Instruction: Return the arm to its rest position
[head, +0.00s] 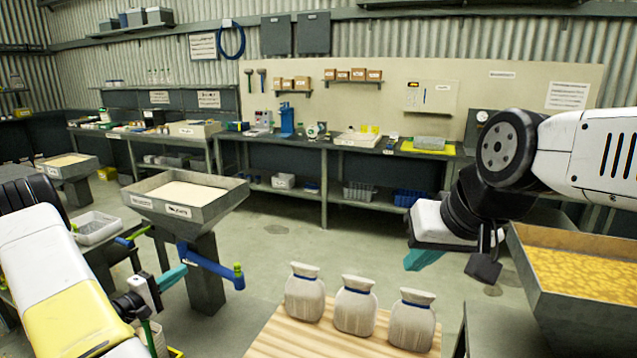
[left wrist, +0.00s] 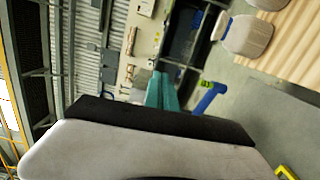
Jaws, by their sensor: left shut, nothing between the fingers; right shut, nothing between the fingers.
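My left arm comes in from the left in the head view, and my left gripper (head: 171,278) has its teal fingers together and empty. It is a little left of and below the blue crank handle (head: 212,264) of the hopper machine, apart from it as far as I can tell. In the left wrist view the teal fingers (left wrist: 161,92) are together, with the blue handle (left wrist: 207,101) to their right. My right gripper (head: 421,259) is shut and empty, hanging beyond the sacks and left of the tray of yellow material.
A grey hopper tray (head: 184,207) with pale material stands on its post. Three tied sacks (head: 356,306) stand on a wooden surface (head: 285,337) at the front. A tray of yellow material (head: 580,325) is at right. Workbenches line the back wall; the middle floor is clear.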

